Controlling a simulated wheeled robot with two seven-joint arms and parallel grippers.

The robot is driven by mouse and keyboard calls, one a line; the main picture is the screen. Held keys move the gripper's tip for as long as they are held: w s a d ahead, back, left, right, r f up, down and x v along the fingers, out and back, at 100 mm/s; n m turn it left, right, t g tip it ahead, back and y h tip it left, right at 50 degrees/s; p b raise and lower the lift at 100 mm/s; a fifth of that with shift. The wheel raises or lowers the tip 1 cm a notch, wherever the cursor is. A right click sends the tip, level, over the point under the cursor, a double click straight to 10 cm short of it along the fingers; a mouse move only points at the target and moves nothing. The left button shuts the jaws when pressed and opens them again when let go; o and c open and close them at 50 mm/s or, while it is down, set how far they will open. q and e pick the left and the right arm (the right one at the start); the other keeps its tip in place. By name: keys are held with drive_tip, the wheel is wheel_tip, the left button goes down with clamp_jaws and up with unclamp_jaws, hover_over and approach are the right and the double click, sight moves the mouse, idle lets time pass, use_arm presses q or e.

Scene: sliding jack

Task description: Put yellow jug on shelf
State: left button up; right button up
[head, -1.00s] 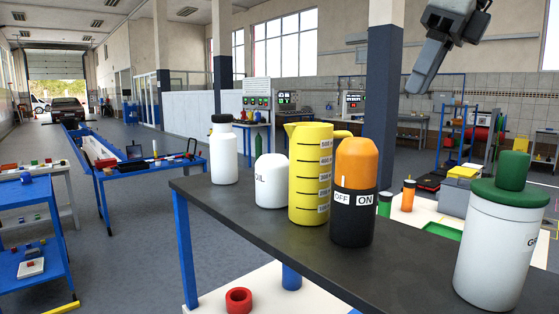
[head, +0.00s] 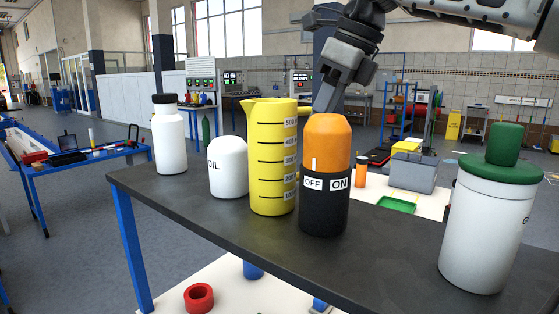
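The yellow jug (head: 270,160), with black level marks, stands upright on the dark tabletop (head: 200,222). Its spout points left; its handle side faces right, mostly hidden behind a black bottle with an orange cap (head: 325,140). My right gripper (head: 326,98) comes in from the top right and points down. In the picture its tip is just above the orange cap and right of the jug's rim, apart from the jug. Only one finger shows clearly, so its opening cannot be judged. My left gripper is out of view. A blue rack with shelves (head: 398,112) stands farther back.
A white bottle with a black lid (head: 170,140) and a white oil container (head: 228,168) stand left of the jug. A white canister with green lid (head: 488,225) stands at right. Bare tabletop lies between it and the black bottle. A red ring (head: 199,298) lies below.

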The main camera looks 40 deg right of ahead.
drive_tip(key=x, duration=0.5)
drive_tip(key=shift+w+p, duration=0.2)
drive_tip(key=shift+p, duration=0.2)
drive_tip(key=shift+c, duration=0.4)
clamp_jaws()
